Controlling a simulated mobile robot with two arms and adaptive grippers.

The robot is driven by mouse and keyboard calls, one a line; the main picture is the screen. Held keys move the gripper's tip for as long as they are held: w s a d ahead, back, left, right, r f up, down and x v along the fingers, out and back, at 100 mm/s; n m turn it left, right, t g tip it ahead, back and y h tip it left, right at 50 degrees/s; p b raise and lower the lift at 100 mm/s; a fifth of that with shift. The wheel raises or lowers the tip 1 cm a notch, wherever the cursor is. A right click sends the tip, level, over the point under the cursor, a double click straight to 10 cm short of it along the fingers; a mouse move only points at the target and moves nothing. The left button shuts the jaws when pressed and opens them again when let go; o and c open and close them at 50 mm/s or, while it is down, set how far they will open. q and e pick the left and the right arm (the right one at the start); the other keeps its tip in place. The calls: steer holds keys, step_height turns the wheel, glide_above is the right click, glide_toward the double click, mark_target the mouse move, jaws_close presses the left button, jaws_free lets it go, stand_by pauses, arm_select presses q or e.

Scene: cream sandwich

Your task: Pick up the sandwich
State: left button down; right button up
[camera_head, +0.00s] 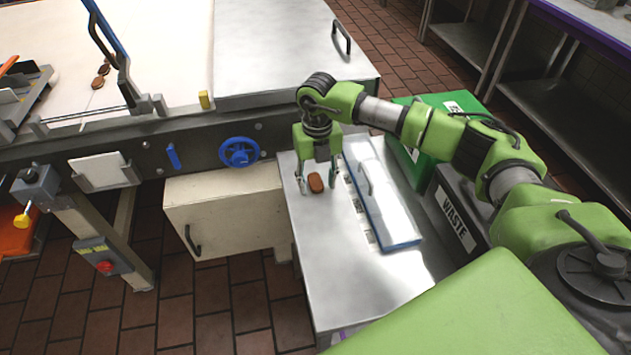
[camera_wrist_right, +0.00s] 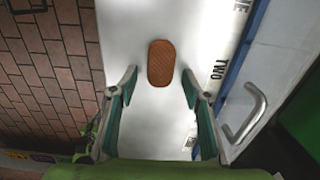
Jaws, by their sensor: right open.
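The sandwich (camera_head: 316,183) is a small brown oval lying flat on a shiny metal table (camera_head: 335,285). My right gripper (camera_head: 319,187) points down over it, with its fingers apart on either side. In the right wrist view the sandwich (camera_wrist_right: 161,63) lies just beyond the fingertips, roughly centred between them. The right gripper (camera_wrist_right: 158,80) is open and empty there, and neither finger appears to touch the sandwich. My left gripper is in neither view.
A blue-edged tray with a handle (camera_head: 385,205) stands right of the sandwich. A green box (camera_head: 415,160) and a black WASTE bin (camera_head: 445,215) are farther right. The conveyor (camera_head: 160,40) carries several brown pieces. The table's front part is clear.

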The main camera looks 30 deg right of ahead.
steer(key=c, duration=0.9)
steer(key=shift+o, duration=0.2)
steer(key=shift+r, duration=0.1)
